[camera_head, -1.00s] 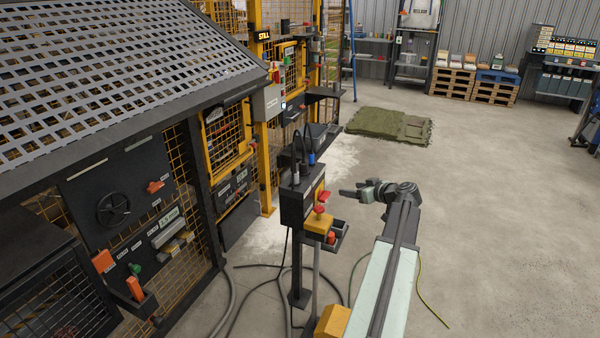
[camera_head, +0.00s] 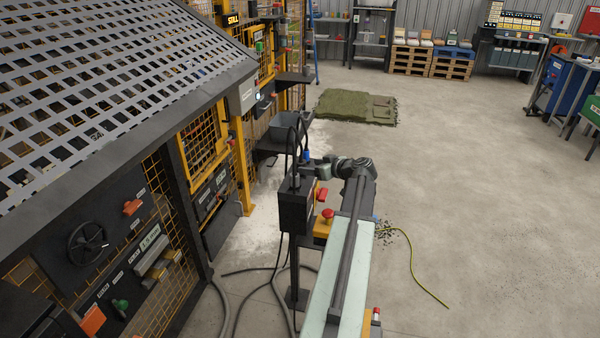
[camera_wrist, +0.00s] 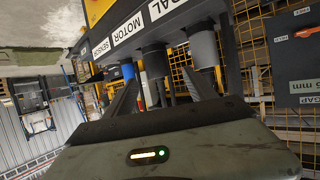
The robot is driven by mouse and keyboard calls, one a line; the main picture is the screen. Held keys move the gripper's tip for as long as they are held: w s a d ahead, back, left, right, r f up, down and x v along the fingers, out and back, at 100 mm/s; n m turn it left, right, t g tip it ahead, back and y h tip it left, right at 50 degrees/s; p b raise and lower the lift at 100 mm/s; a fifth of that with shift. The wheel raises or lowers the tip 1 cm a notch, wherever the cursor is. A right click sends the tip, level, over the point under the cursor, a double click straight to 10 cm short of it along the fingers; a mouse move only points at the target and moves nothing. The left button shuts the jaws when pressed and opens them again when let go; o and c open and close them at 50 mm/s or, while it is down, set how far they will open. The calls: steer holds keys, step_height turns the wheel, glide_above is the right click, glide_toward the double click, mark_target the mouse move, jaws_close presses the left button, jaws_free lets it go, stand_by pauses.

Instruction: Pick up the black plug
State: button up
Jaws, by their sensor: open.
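The black plug (camera_wrist: 154,62) is in the wrist view under the MOTOR label, standing between a blue plug (camera_wrist: 128,71) and a grey plug (camera_wrist: 204,48). My gripper (camera_wrist: 160,82) is open, with one finger on each side of the black plug's line. I cannot tell whether the fingers touch it. In the head view, my gripper (camera_head: 317,163) is level with the plugs on top of the dark control box (camera_head: 296,207), beside the blue plug. The black plug's lower end is partly hidden by the gripper body in the wrist view.
A red mushroom button (camera_head: 327,214) sits on a yellow block on the box's right side. Black cables loop above the box. A yellow mesh fence (camera_head: 205,145) and dark panels stand left. Open concrete floor (camera_head: 470,190) lies right.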

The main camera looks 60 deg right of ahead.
steer(key=b+x, duration=0.1)
steer(key=x, duration=0.1)
steer(key=b+x, duration=0.1)
steer(key=x, duration=0.4)
steer(key=shift+s+d+f+b, duration=0.2)
steer(key=shift+f+b, duration=0.1)
steer(key=shift+b, duration=0.1)
steer(key=shift+r, duration=0.1)
steer(key=shift+c, duration=0.4)
jaws_close()
